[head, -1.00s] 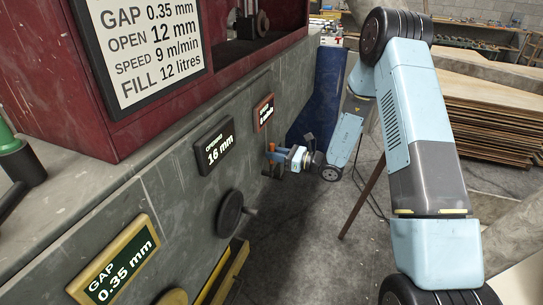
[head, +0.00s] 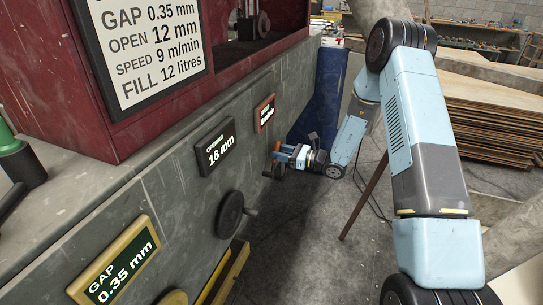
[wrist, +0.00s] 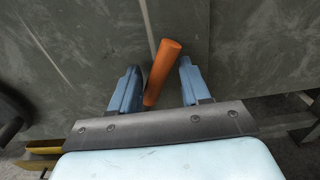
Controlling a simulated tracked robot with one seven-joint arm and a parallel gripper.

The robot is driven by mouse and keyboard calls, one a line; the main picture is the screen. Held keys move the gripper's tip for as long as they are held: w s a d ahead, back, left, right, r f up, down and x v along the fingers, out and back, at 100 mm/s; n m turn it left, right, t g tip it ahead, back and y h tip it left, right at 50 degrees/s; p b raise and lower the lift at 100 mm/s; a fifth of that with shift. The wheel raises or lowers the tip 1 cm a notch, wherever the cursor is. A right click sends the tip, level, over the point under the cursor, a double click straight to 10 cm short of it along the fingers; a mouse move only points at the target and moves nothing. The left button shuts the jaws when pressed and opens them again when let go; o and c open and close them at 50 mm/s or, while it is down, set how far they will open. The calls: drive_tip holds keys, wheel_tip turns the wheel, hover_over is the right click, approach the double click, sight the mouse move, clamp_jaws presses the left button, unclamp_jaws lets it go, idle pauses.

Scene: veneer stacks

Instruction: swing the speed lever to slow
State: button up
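The orange speed lever (wrist: 162,72) stands out from the grey machine front (wrist: 90,40) in the wrist view, tilted with its upper end to the right. My gripper (wrist: 158,80) is open, with one blue finger on each side of the lever. The lever's lower part is nearer the left finger; I cannot tell if they touch. In the head view my gripper (head: 276,162) is small and close to the machine front, below the red-framed plaque (head: 264,114), whose text is too small to read. The lever's orange (head: 277,146) barely shows there. Its base is hidden.
A handwheel (head: 230,212) and the plaques "opening 16 mm" (head: 215,146) and "gap 0.35 mm" (head: 115,265) are on the machine front, nearer me. A sign (head: 148,45) lists speed 9 m/min. A blue panel (head: 325,95) stands beyond my gripper. Veneer stacks (head: 495,110) are at right.

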drive_tip(key=v, duration=0.6)
drive_tip(key=shift+d, duration=0.35)
drive_tip(key=shift+s, duration=0.1)
drive_tip(key=s+r+n+g+h, duration=0.7)
drive_tip(key=s+r+n, duration=0.6)
drive_tip(key=s+r, duration=0.5)
drive_tip(key=s+d+r+n+t+h, duration=0.3)
drive_tip(key=s+d+r+n+h, duration=0.1)
drive_tip(key=s+d, duration=0.4)
drive_tip(key=s+d+r+n+t+h, duration=0.3)
drive_tip(key=s+d+r+n+h, duration=0.2)
drive_tip(key=s+d+r, duration=0.3)
drive_tip(key=s+r+h, duration=0.1)
drive_tip(key=s, duration=0.2)
drive_tip(key=shift+r, duration=0.25)
drive_tip(key=shift+s, duration=0.1)
